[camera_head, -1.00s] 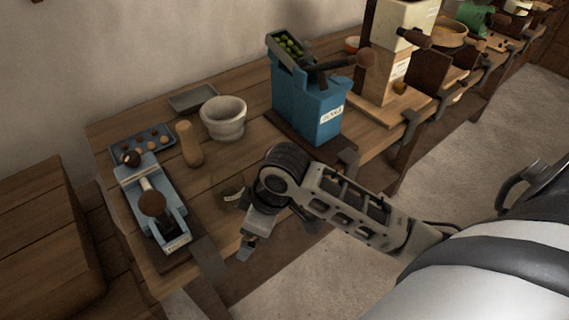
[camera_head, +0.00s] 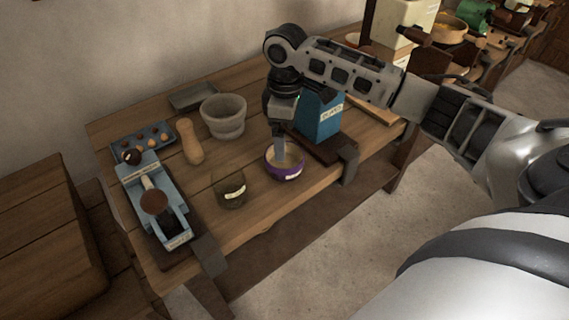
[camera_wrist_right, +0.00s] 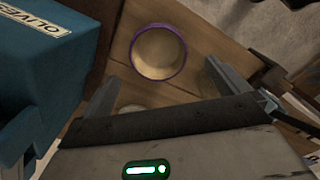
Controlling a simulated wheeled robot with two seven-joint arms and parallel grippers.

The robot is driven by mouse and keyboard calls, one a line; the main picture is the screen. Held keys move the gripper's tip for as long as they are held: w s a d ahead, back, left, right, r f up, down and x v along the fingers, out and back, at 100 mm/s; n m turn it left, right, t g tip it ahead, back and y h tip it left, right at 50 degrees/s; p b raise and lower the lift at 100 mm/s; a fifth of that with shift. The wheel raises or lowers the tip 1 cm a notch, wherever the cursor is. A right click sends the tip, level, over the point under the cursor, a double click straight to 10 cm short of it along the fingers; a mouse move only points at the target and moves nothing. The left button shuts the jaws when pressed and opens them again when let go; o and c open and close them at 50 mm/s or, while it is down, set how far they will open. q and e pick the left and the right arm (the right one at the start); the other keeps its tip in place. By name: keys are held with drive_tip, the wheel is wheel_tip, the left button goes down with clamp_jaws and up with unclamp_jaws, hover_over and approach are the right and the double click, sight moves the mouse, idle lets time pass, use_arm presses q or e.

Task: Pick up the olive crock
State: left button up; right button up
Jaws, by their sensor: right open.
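A small dark olive-brown crock (camera_head: 229,193) with a pale label stands near the table's front edge in the head view. To its right stands a purple-rimmed bowl (camera_head: 284,175) with a pale inside; the bowl also shows at the top of the right wrist view (camera_wrist_right: 158,52). My right gripper (camera_head: 280,148) points down at the purple bowl, apart from the olive-brown crock. In the wrist view its fingers (camera_wrist_right: 162,88) are spread with nothing held between them, and the bowl lies beyond the tips. My left gripper is out of view.
A blue machine (camera_head: 322,122) stands just right of my gripper; its side with an olive label fills the wrist view's left (camera_wrist_right: 45,60). A stone mortar (camera_head: 223,120), a wooden pestle (camera_head: 189,143) and a blue slicer-like device (camera_head: 157,205) stand to the left.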

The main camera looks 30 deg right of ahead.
sight(284, 164)
drive_tip(key=f, duration=0.8)
drive_tip(key=shift+w+f+p, duration=0.2)
drive_tip(key=shift+f+p, duration=0.1)
drive_tip(key=shift+f, duration=0.1)
drive_tip(key=c, duration=1)
